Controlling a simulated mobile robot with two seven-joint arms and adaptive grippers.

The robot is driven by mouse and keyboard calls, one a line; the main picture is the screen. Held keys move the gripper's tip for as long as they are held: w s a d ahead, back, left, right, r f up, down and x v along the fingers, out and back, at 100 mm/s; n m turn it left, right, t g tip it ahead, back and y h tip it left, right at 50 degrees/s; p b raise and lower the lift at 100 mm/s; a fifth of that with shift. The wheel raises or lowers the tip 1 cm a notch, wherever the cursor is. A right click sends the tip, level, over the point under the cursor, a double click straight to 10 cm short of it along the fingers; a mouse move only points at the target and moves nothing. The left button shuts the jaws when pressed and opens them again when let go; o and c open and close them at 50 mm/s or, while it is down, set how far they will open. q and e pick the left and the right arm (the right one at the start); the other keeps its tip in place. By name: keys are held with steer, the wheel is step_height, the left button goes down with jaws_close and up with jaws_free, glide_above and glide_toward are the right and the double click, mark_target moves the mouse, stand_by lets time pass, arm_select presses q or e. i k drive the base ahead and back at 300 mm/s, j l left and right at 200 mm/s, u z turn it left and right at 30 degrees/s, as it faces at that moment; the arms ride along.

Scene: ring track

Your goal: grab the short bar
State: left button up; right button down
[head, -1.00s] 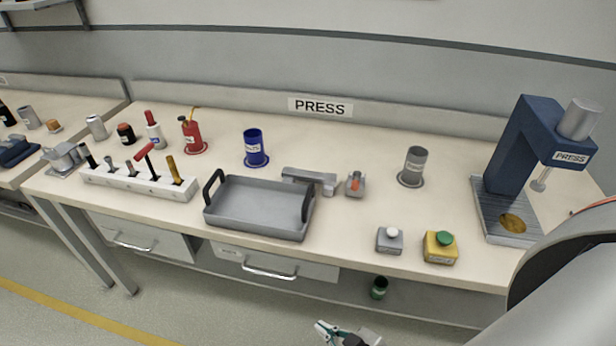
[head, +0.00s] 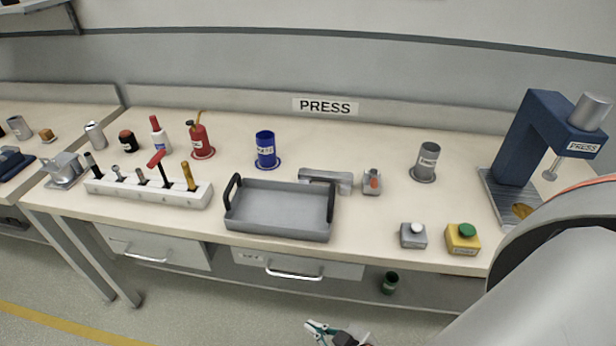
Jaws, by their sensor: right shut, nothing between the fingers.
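A short grey bar (head: 326,176) lies on the bench just behind the right end of the grey tray, and the tray's handle stands in front of part of it. I cannot tell for certain that this is the bar named in the task. My right gripper (head: 318,332) shows at the bottom edge, low in front of the bench and well apart from the bar. Its teal-tipped fingers are shut and empty, and the rest of it is cut off. My left gripper is not in view.
The grey tray (head: 278,223) stands near the bench front. A white rack (head: 140,190) with several tools is left of it. Button boxes, grey (head: 413,240) and yellow (head: 462,243), stand right. The blue press (head: 535,135) is far right. Bench between tray and buttons is clear.

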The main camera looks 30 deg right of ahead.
mark_target(308, 175)
steer(key=i+j+z, duration=0.1)
steer(key=j+z, duration=0.15)
steer(key=z, duration=0.2)
steer(key=j+z, duration=0.25)
steer(key=z, duration=0.15)
